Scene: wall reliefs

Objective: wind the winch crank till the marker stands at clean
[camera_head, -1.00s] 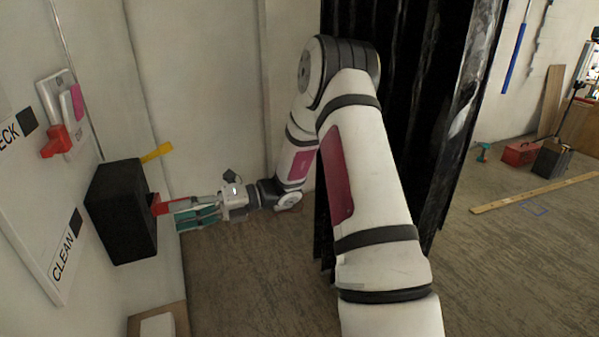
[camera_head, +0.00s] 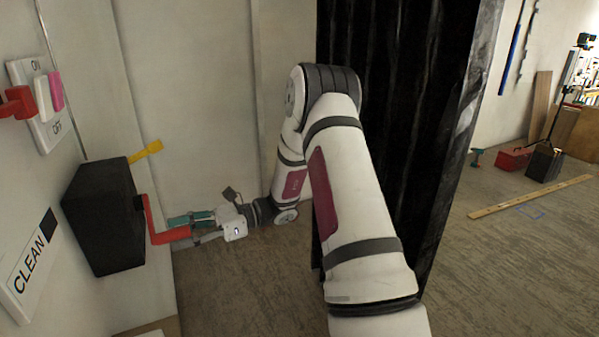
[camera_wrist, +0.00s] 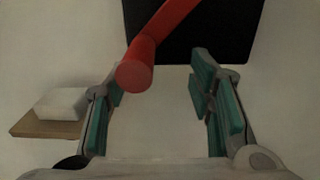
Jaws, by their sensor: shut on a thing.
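The winch is a black box (camera_head: 105,215) on the left wall with a red crank (camera_head: 154,222). The crank arm hangs down from the box's side and its handle points right. In the wrist view the round red handle end (camera_wrist: 134,78) lies between my fingers (camera_wrist: 153,76), close to the left one; a gap shows on the right. A white CLEAN label (camera_head: 30,268) with a black square is on the wall left of the box. A red piece (camera_head: 17,103) above may be the marker; I cannot tell.
A white ON/OFF switch plate (camera_head: 45,110) with a pink rocker is on the wall above the box. A yellow tab (camera_head: 147,150) sticks out from the box's top. A black ribbed panel (camera_head: 385,120) stands behind my arm.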

